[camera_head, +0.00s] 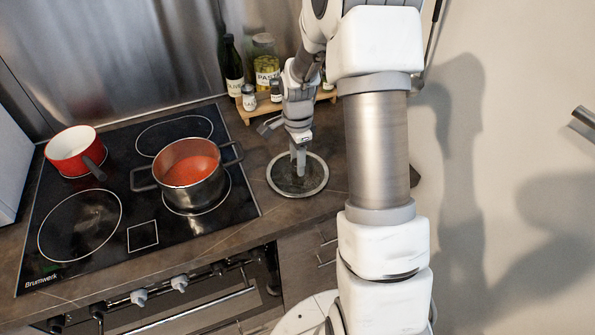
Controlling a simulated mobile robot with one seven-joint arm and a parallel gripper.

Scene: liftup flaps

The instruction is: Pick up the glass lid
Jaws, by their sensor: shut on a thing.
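The glass lid (285,183) is a round, dark, see-through disc with a pale metal rim. It lies at the counter to the right of the stove; I cannot tell if it touches the counter. My gripper (299,168) points down over the lid's middle and is shut on its knob. The fingers hide most of the knob.
A pot of red sauce (191,170) stands on the black cooktop (105,235), left of the lid. A small red saucepan (74,150) stands farther left. A wooden tray (262,106) with a bottle and jars stands behind my gripper. The wall is close on the right.

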